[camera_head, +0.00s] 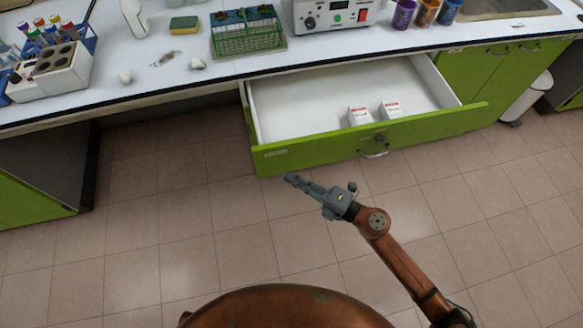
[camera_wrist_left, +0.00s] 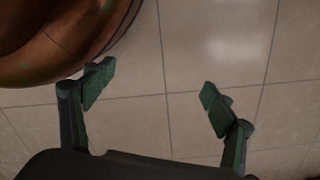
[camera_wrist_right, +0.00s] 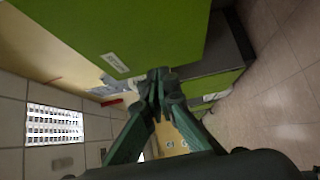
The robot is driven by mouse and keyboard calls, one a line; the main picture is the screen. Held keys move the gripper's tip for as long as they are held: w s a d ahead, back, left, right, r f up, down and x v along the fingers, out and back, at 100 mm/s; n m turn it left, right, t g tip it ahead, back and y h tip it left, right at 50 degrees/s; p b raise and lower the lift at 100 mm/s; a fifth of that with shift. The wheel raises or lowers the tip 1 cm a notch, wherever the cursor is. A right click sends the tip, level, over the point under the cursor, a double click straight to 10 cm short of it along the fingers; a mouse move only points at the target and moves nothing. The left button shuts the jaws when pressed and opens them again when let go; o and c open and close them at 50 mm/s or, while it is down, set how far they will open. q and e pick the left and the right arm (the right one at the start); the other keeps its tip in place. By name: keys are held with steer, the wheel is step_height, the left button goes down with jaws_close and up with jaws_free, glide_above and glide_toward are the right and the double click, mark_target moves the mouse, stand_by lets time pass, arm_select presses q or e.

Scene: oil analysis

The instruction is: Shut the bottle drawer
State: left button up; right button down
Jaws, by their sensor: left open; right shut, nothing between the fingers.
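The bottle drawer (camera_head: 330,147) has a green front and a white inside, and it stands pulled out under the lab bench. Two small white boxes (camera_head: 360,116) (camera_head: 391,110) stand inside near its front. A metal handle (camera_head: 374,153) and a lock are on its front, and a label is at its left end. My right gripper (camera_head: 290,179) is shut and empty in front of the drawer's left part. In the right wrist view the closed fingertips (camera_wrist_right: 158,76) are close to the green front (camera_wrist_right: 130,30); contact cannot be told. My left gripper (camera_wrist_left: 153,88) is open and empty above the floor.
The white bench top (camera_head: 130,88) carries a green rack (camera_head: 247,35), a white device (camera_head: 330,15), a sponge (camera_head: 184,24), a tube holder (camera_head: 62,65) and coloured jars (camera_head: 425,12). A white bin (camera_head: 527,98) stands at the right. The tiled floor (camera_head: 190,240) before the drawer is clear.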

mark_target(280, 163)
steer(key=shift+w+a+f+b, duration=0.1)
steer(key=shift+w+b, duration=0.05)
steer(key=shift+w, duration=0.4)
steer(key=shift+w+a+f+b, duration=0.1)
steer(key=shift+w+b, duration=0.05)
steer(key=shift+w, duration=0.35)
arm_select(q)
steer(key=shift+w+d+r, duration=0.15)
steer(key=shift+w+r, duration=0.1)
steer(key=shift+r, duration=0.3)
steer(key=shift+w+d+r, duration=0.2)
steer(key=shift+r, duration=0.35)
steer(key=shift+w+d+r, duration=0.15)
steer(key=shift+w+r, duration=0.1)
steer(key=shift+r, duration=0.3)
arm_select(e)
steer(key=shift+w+a+r, duration=0.1)
steer(key=shift+w+a, duration=0.05)
steer(key=shift+w, duration=0.35)
steer(key=shift+w, duration=0.1)
